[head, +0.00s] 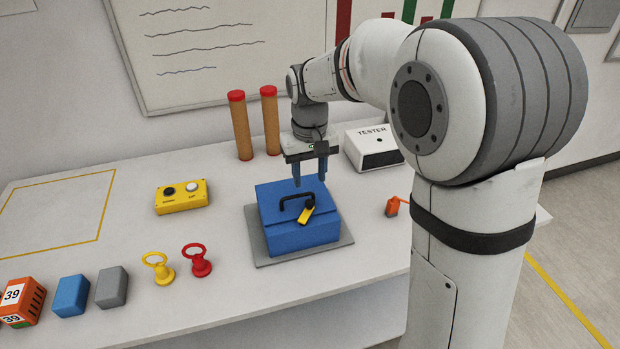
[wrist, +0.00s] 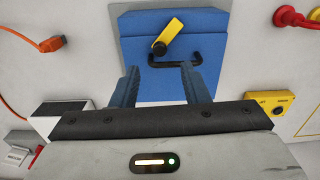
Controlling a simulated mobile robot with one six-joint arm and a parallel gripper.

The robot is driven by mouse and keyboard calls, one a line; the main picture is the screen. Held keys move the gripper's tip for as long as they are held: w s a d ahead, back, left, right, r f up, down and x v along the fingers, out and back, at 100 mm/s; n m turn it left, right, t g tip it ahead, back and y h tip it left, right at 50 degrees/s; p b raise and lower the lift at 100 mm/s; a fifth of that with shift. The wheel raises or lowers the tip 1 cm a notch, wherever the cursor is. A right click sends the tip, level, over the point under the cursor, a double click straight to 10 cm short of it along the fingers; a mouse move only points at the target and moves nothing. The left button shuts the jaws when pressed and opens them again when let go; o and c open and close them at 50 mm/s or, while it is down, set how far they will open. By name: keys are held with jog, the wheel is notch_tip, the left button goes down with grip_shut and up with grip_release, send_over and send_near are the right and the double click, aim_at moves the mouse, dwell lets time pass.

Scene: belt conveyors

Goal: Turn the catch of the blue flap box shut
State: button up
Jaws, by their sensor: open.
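The blue flap box (head: 290,240) stands on a grey plate (head: 345,237) on the white table, its lid down. A black handle (head: 283,205) arches over the lid. The yellow catch (head: 307,215) sits at the box's front, slanted. In the wrist view the catch (wrist: 170,33) slants up and right from a dark pivot, beside the handle (wrist: 178,63). My gripper (head: 310,181) is open and empty above the box, pointing down, behind the catch. Its blue fingers (wrist: 159,68) are apart in the wrist view, with the catch beyond their tips.
A yellow button box (head: 182,197) is left of the box. Yellow (head: 158,269) and red (head: 197,261) ring-topped pieces stand at its front left. Two red-capped tubes (head: 241,130) and a tester (head: 373,149) stand behind. An orange plug (head: 392,207) lies to the right.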

aim_at(310, 202)
jog(key=shift+r+p, duration=0.3)
jog(key=shift+p, duration=0.15)
notch_tip(310, 202, down, 8)
jog(key=shift+f, duration=0.2)
